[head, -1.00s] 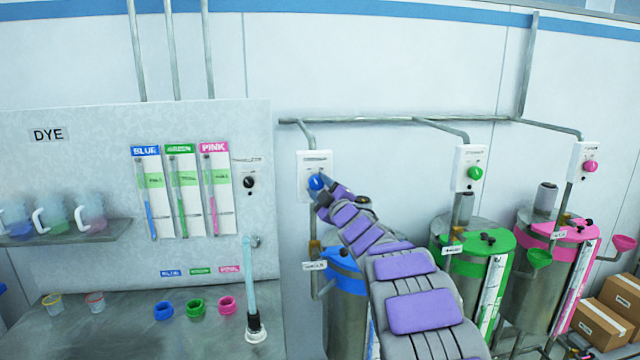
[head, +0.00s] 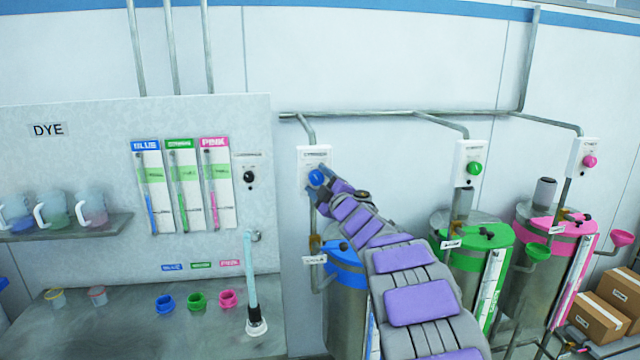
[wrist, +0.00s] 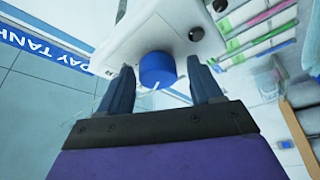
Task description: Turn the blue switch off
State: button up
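The blue switch is a round blue knob (head: 316,177) on a white plate (head: 314,155) on the wall, above the blue-lidded drum (head: 345,258). My gripper (head: 322,180) is at the knob. In the wrist view, the knob (wrist: 157,70) sits between the two fingers of my gripper (wrist: 160,88), one on each side. The fingers are apart, with a small gap visible beside the knob. A short white mark shows on the knob's lower edge in the wrist view. My gripper partly covers the knob in the head view.
A green knob (head: 474,168) and a pink knob (head: 590,161) are on plates to the right, above green and pink drums. A dye panel with a black knob (head: 249,177) is on the left. A pipe (head: 400,115) runs above the plates.

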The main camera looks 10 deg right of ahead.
jog(key=shift+o, duration=0.3)
jog(key=p+v, duration=0.1)
jog(key=v, duration=1.6)
jog(key=shift+f, duration=0.15)
jog(key=shift+d, duration=0.1)
